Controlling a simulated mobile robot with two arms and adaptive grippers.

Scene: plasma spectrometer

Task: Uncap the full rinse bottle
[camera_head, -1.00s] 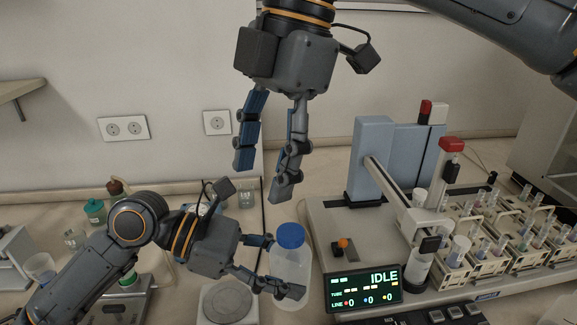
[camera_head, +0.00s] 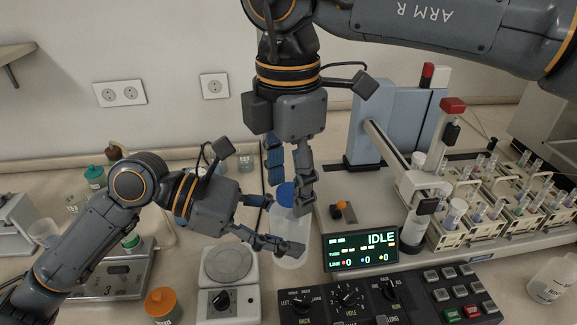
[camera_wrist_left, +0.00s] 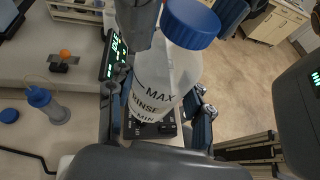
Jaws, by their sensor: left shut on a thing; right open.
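The rinse bottle (camera_head: 291,222) is translucent with a blue cap (camera_head: 285,194) still on top. In the left wrist view the bottle (camera_wrist_left: 160,85) shows MAX, RINSE and MIN marks, and its cap (camera_wrist_left: 191,22) is at the top. My left gripper (camera_head: 275,224) is shut around the bottle's body below the cap. My right gripper (camera_head: 288,196) points down from above, open, with one finger in front of the cap's right side. Its other fingertip is partly hidden, and I cannot tell whether either finger touches the cap.
The spectrometer display (camera_head: 361,250) reads IDLE, close right of the bottle. Tube racks (camera_head: 490,215) stand farther right. A control panel (camera_head: 350,300), a balance (camera_head: 229,265) and an orange-capped bottle (camera_head: 162,305) are in front. A blue-topped wash bottle (camera_wrist_left: 47,104) shows in the left wrist view.

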